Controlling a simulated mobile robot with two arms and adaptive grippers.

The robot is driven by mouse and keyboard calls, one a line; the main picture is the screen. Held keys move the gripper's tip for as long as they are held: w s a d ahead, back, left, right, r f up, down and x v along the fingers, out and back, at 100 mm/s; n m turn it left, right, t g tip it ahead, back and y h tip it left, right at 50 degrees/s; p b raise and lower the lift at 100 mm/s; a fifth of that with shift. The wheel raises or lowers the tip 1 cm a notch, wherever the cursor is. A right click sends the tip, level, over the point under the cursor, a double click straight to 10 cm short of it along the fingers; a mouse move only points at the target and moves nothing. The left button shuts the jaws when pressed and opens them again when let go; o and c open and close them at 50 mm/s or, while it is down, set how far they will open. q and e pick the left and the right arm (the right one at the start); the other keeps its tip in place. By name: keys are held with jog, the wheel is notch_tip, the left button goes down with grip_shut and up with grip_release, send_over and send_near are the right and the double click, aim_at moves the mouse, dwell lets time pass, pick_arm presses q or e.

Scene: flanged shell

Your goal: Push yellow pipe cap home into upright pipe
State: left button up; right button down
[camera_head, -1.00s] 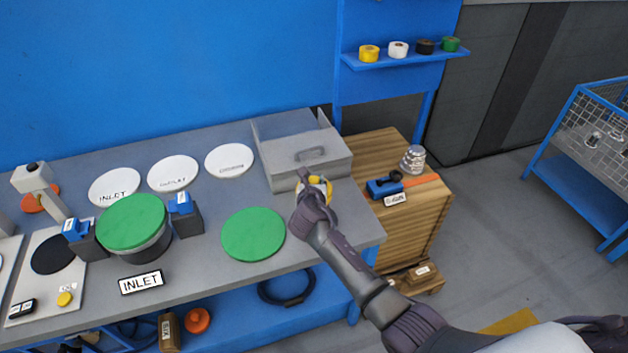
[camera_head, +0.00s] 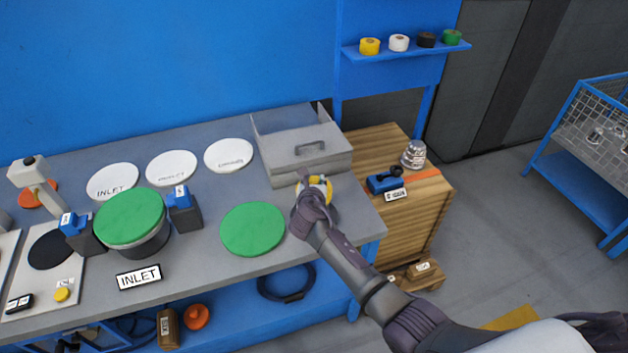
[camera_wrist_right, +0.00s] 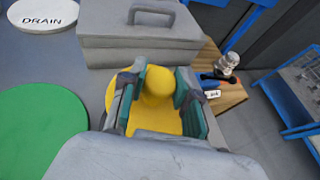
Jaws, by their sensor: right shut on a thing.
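The yellow pipe cap (camera_head: 325,185) is at the right end of the bench, in front of the grey box, mostly hidden behind my right gripper (camera_head: 309,189) in the head view. In the right wrist view the yellow cap (camera_wrist_right: 157,108) shows a wide disc with a rounded knob. My right gripper (camera_wrist_right: 158,95) is shut on that knob, one finger on each side. The upright pipe under the cap is hidden, so I cannot tell how deep the cap sits. My left gripper is not in view.
A grey box with a handle (camera_head: 310,160) stands just behind the cap. A green disc (camera_head: 253,229) lies to its left. Further left, a green-topped drum (camera_head: 130,218) sits between two blue-topped blocks. A wooden crate (camera_head: 420,205) stands right of the bench.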

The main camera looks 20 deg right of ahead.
jog(key=shift+f, duration=0.15)
jog(key=c, duration=0.8)
grip_release()
jog(key=shift+o, duration=0.2)
jog(key=v, duration=1.2)
